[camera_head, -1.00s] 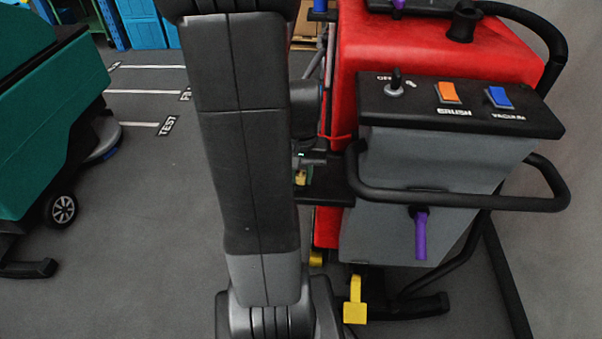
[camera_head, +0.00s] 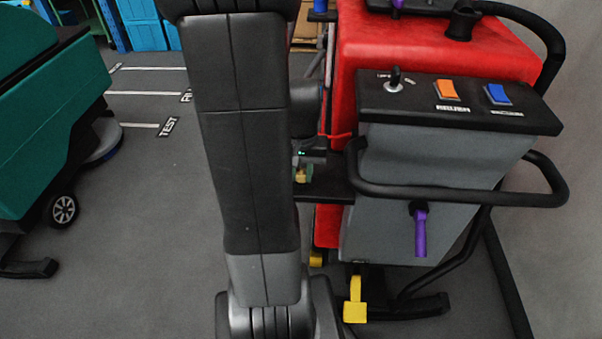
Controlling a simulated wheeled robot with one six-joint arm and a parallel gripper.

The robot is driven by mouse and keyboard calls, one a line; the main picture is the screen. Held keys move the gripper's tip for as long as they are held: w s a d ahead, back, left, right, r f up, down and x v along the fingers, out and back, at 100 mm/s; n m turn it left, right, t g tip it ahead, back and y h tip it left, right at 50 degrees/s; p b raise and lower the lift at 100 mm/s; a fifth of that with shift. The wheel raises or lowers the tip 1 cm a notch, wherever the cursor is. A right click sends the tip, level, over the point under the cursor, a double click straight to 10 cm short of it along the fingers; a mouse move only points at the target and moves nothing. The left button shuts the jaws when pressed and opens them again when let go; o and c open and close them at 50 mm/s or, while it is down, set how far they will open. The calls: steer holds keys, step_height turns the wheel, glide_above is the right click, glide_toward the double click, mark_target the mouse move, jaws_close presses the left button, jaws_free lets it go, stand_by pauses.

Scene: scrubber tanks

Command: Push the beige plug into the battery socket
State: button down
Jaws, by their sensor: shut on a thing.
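My gripper (camera_head: 309,157) is mostly hidden behind my own arm; a dark edge of it with a small green light shows at the red machine's left side. Just below it is a small beige-yellow piece (camera_head: 302,174), which looks like the beige plug, close above a black shelf (camera_head: 328,187). My gripper is shut on it as far as can be seen. The fingertips and the battery socket are hidden or too small to make out. Whether the plug touches a socket cannot be told.
The red scrubber tank (camera_head: 430,45) and its grey panel box (camera_head: 425,185) with switches and a black handle bar (camera_head: 450,198) stand close on the right. Yellow pedals (camera_head: 355,302) are below. A green machine (camera_head: 45,120) stands at left; the floor between is clear.

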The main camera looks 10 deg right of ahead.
steer(key=shift+s+a+f+g, duration=0.15)
steer(key=shift+s+f, duration=0.1)
steer(key=shift+f, duration=0.2)
steer(key=shift+s+f+g, duration=0.1)
steer(key=shift+s+f, duration=0.15)
steer(key=shift+f, duration=0.2)
steer(key=shift+s+a+f+g, duration=0.15)
steer(key=shift+s+f, duration=0.1)
steer(key=shift+f, duration=0.2)
steer(key=shift+d, duration=0.1)
steer(key=c, duration=1.4)
jaws_free()
steer(key=shift+c, duration=1.1)
steer(key=shift+o, duration=1.1)
steer(key=shift+p, duration=0.3)
steer(key=shift+w+r+p, duration=0.25)
steer(key=shift+r+p, duration=0.4)
steer(key=shift+p, duration=0.05)
steer(key=shift+o, duration=0.8)
steer(key=r+p, duration=0.4)
steer(key=r, duration=0.1)
steer(key=r+p, duration=0.2)
steer(key=shift+w+d+r, duration=0.2)
steer(key=shift+w+r, duration=0.05)
steer(key=shift+w, duration=0.05)
